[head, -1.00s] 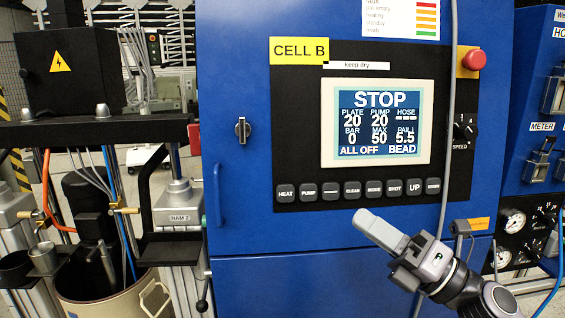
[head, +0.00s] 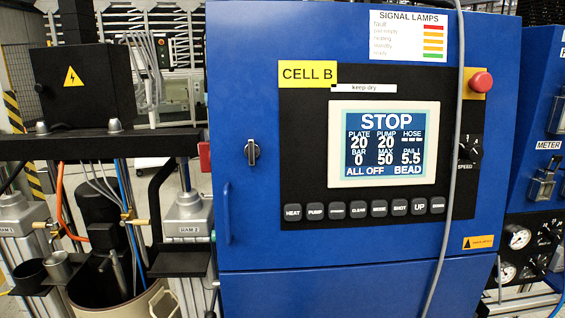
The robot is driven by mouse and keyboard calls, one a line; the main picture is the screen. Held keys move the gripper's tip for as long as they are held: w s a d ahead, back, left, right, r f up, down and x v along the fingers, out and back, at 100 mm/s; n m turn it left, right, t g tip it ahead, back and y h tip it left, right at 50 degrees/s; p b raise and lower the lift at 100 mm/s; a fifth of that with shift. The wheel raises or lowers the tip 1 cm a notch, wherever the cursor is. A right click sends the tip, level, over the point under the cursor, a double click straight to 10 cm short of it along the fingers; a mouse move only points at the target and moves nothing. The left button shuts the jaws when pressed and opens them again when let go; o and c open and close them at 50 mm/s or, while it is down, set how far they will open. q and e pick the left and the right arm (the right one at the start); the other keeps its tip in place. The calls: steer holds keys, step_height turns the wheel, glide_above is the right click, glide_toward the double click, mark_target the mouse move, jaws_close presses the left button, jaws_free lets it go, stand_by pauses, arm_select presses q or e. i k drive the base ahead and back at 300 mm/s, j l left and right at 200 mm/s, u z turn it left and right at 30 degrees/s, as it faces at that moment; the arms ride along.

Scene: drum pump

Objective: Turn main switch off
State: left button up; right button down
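The blue cabinet (head: 350,275) marked CELL B fills the middle of the head view. A black rotary handle (head: 252,152) on a light plate sits left of its black panel, with its grip upright. A red part (head: 204,156) shows at the cabinet's left edge, partly hidden by that edge. I cannot tell which of these, if either, is the main switch. The display (head: 384,144) is lit and reads STOP and ALL OFF. Neither of my grippers is in view.
A red push button (head: 481,82) on a yellow plate and a speed knob (head: 470,150) are on the panel's right. A grey cable (head: 456,160) hangs down the cabinet front. The pump stand with a drum (head: 120,305) is at left; gauges (head: 518,237) are at right.

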mark_target(204, 153)
steer(key=i+j+z, duration=0.1)
steer(key=j, duration=0.25)
steer(key=i+j, duration=0.15)
steer(key=j, duration=0.2)
steer(key=i+j+z, duration=0.15)
steer(key=j, duration=0.2)
steer(key=i+j, duration=0.1)
steer(key=j, duration=0.25)
steer(key=z, duration=0.05)
